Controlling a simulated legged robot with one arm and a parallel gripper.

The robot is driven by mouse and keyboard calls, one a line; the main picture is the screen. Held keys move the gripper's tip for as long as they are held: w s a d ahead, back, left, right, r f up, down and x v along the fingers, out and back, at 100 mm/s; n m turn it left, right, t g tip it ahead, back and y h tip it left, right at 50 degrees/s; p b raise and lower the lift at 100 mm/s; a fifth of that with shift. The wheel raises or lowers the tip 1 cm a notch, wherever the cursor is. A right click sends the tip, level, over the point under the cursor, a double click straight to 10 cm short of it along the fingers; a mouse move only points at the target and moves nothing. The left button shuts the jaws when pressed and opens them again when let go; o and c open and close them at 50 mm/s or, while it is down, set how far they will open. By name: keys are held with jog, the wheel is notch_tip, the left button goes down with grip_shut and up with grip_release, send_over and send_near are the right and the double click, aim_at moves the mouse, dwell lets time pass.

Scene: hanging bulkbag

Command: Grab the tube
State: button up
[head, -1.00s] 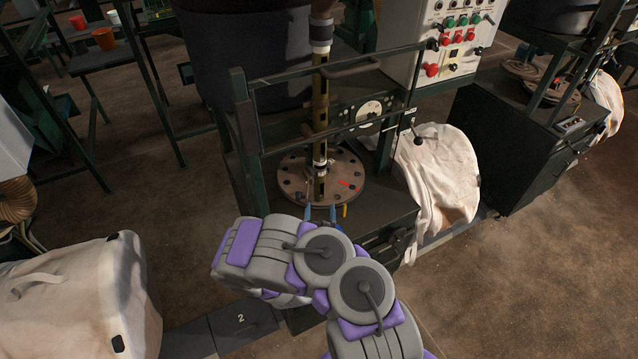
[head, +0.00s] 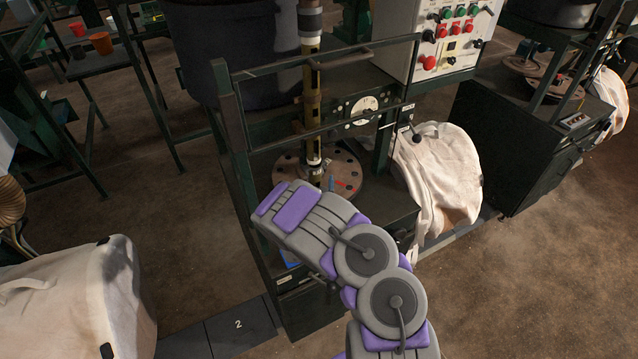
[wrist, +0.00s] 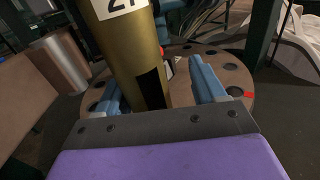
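The brass-coloured tube (head: 318,95) stands upright on a round brown plate with holes (head: 345,175), within a dark green machine frame. In the wrist view the tube (wrist: 132,48) is large and close, with a white number label near the top edge. My gripper (wrist: 155,75) has two blue fingers set wide apart. The tube shows between them, nearer the left finger, with a visible gap to the right one. I see no clear grip on it. In the head view my arm hides most of the gripper; only a bit of blue finger shows by the plate.
Green bars (head: 330,132) cross in front of and beside the tube. A control box (head: 440,40) stands behind right, with a pale bag (head: 440,175) below. A large dark drum (head: 235,55) is behind left. Another pale bag (head: 70,295) sits front left; floor at right is open.

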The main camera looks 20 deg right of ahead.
jog(key=shift+w+a+r, duration=0.15)
jog(key=shift+w+a, duration=0.35)
jog(key=shift+a, duration=0.25)
jog(key=shift+a+r, duration=0.1)
jog(key=shift+a, duration=0.4)
jog(key=shift+d+f, duration=0.2)
jog(key=shift+d, duration=0.95)
jog(key=c, duration=0.6)
jog(key=shift+c, duration=0.7)
jog(key=shift+a+r, duration=0.15)
jog(key=shift+a, duration=0.5)
jog(key=c, duration=0.4)
